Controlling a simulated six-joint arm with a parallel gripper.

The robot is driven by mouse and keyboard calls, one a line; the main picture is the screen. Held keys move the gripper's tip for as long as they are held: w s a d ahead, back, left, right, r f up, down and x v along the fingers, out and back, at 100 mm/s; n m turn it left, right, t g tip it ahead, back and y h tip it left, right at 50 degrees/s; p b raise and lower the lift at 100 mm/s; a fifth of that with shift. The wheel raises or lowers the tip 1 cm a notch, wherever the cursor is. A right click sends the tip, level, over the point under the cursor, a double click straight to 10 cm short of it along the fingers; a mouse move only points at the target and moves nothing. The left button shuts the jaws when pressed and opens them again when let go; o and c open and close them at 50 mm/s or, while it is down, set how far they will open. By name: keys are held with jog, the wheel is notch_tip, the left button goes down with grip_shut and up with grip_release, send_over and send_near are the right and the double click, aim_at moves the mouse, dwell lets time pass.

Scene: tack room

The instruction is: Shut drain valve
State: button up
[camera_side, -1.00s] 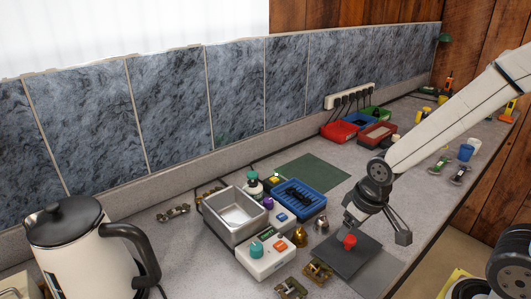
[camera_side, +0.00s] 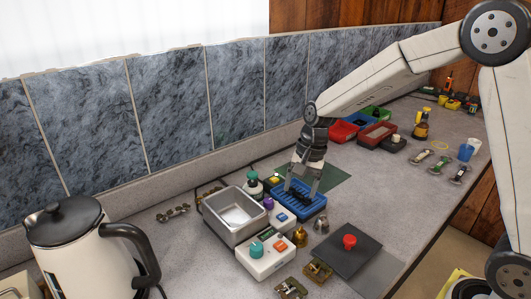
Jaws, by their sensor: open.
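No part is plainly labelled as the drain valve, so I cannot tell which it is. A metal basin (camera_side: 236,225) stands left of centre, with a small purple knob (camera_side: 268,202) at its right side. A white control box (camera_side: 262,262) in front carries a teal knob (camera_side: 256,249) and a red-orange button. A red knob (camera_side: 349,241) stands on a dark square plate (camera_side: 368,253) to the right. My gripper (camera_side: 300,193) points down with its fingers spread over the blue ribbed tray (camera_side: 318,204), behind the control box. I see nothing between the fingers; whether they touch the tray is unclear.
A green-capped bottle (camera_side: 254,186) and a brass weight (camera_side: 300,237) stand close to the basin. A kettle (camera_side: 80,250) fills the left front. Red bins (camera_side: 376,134) stand at the back.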

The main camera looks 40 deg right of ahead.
aim_at(269, 200)
jog(key=w+a+r+m+y, duration=0.1)
jog(key=w+r+m+y, duration=0.1)
jog(key=w+m, duration=0.3)
jog(key=shift+w+a+g, duration=0.15)
jog(key=shift+w+g, duration=0.25)
jog(key=shift+w, duration=0.45)
jog(key=shift+f, duration=0.2)
jog(key=shift+x, duration=3.8)
grip_shut()
